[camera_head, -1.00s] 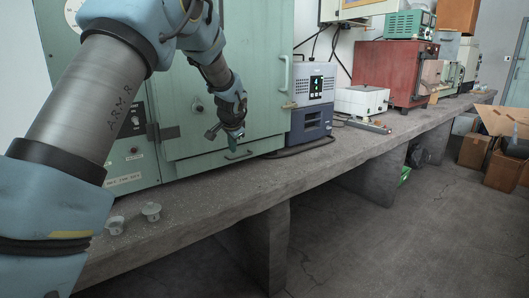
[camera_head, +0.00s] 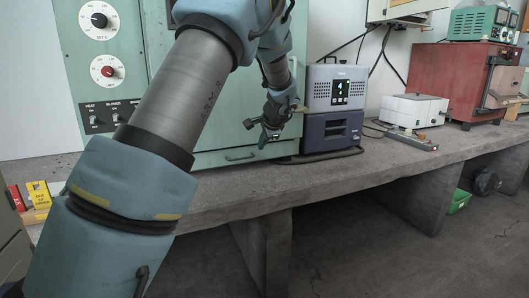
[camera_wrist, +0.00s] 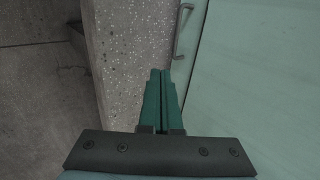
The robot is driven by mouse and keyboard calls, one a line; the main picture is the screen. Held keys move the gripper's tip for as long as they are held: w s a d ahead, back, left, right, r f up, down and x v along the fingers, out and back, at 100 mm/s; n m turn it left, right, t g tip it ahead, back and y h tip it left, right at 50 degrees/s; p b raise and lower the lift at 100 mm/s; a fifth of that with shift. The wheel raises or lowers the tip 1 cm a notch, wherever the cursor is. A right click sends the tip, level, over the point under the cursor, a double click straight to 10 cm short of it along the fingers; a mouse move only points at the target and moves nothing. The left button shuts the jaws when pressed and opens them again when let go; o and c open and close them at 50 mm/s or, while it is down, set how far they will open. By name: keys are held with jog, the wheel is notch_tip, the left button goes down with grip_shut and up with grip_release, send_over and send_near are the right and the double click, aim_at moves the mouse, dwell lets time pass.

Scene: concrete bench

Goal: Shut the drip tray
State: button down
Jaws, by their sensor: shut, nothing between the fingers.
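The large green cabinet (camera_head: 215,118) stands on the bench. A low front panel with a bar handle (camera_head: 241,156) runs along its bottom, likely the drip tray; I cannot tell how far out it is. The handle also shows in the wrist view (camera_wrist: 181,32), ahead of my fingers and slightly right. My gripper (camera_head: 264,141) is in front of the cabinet's lower right part, above and right of the handle. In the wrist view its green fingers (camera_wrist: 160,73) are together and empty, pointing down toward the bench, apart from the handle.
A grey and dark blue device (camera_head: 333,120) stands right of the cabinet. A white box (camera_head: 413,111) and a red cabinet (camera_head: 463,82) stand farther right. The concrete bench (camera_head: 330,178) is clear in front, with its edge beside the fingers in the wrist view.

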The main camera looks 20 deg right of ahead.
jog(key=w+r+p+x, duration=0.1)
jog(key=p+x, duration=0.1)
jog(key=x, duration=1)
jog(key=shift+w+p, duration=0.35)
jog(key=shift+w, duration=0.25)
jog(key=shift+a, duration=0.15)
